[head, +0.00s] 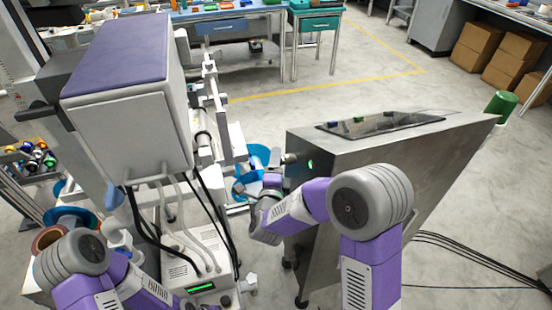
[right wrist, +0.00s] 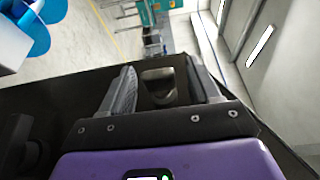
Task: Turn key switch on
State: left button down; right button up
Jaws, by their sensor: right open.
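A short dark knob (head: 290,158), which looks like the key switch, sticks out of the near left side of the metal console (head: 300,190). A small green light (head: 310,164) glows beside it. My right gripper (head: 273,181) is by that face, just below the knob in the head view. In the right wrist view, my right gripper (right wrist: 163,78) is open. A dark grey knob-like part (right wrist: 158,86) shows between its fingers, and I cannot tell whether they touch it. My left arm comes in at the lower left, and its gripper is out of the picture.
A film stand with rollers (head: 205,125) and a blue reel (head: 257,158) stand left of the console. Black cables (head: 470,250) lie on the floor at right. Open floor with a yellow line (head: 330,88) lies behind. Cardboard boxes (head: 480,47) stand at the back right.

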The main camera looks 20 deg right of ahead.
jog(key=shift+x, duration=1.25)
jog(key=c, duration=1)
jog(key=shift+o, duration=0.2)
jog(key=shift+s+f+n+g+y+p, duration=0.15)
jog(key=shift+f+n+g+y+p, duration=0.3)
jog(key=shift+g+p, duration=2.95)
jog(key=shift+s+f+n+g+y+p, duration=0.1)
jog(key=shift+s+n+g+y+p, duration=0.4)
jog(key=shift+p, duration=6.05)
jog(key=shift+w+f+n+g+y+p, duration=0.15)
jog(key=shift+n+g+p, duration=1.1)
jog(key=shift+p, duration=3.7)
jog(key=shift+f+m+g, duration=0.1)
jog(key=shift+m+g, duration=0.35)
jog(key=shift+m, duration=0.05)
